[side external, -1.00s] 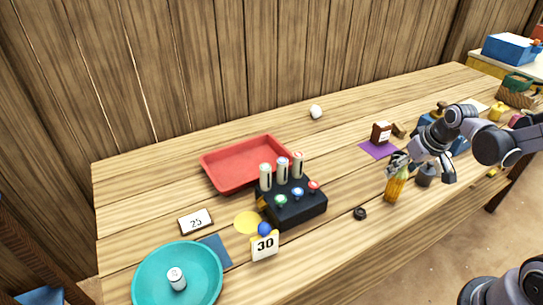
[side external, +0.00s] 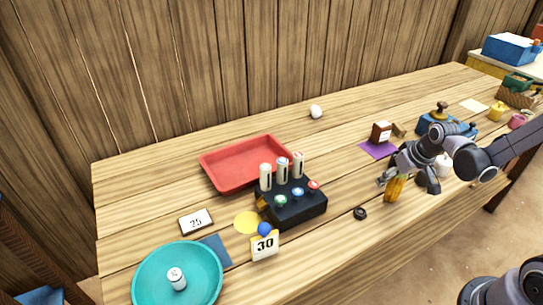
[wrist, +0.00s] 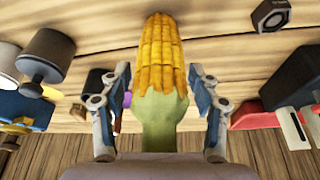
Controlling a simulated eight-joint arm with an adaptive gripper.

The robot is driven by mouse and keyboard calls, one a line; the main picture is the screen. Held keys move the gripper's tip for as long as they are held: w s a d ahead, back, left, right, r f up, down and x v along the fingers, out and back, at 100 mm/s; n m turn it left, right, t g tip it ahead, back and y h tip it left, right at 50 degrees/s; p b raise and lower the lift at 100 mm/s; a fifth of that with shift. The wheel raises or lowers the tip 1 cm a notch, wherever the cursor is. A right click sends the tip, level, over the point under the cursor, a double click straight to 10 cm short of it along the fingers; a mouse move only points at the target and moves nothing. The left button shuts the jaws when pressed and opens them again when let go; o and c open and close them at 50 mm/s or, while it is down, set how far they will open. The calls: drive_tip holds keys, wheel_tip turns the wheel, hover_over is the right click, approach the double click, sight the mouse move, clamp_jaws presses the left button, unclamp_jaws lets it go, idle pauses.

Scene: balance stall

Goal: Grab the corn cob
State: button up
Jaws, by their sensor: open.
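The corn cob (side external: 394,188) has yellow kernels and a green base. It stands on the table near the front edge, right of centre in the side view. In the wrist view the corn cob (wrist: 162,60) lies between the two fingers, with its green end towards the palm. My gripper (side external: 392,177) is open around the cob's upper part in the side view. In the wrist view my gripper (wrist: 160,90) shows a finger on each side, with a gap to the cob on both sides.
A small black ring-shaped piece (side external: 360,213) lies left of the cob. A black stand with buttons (side external: 292,208), a red tray (side external: 222,183) and a teal bowl (side external: 150,270) are further left.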

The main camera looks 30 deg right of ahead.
drive_tip(key=c, duration=1.3)
drive_tip(key=shift+r, duration=0.2)
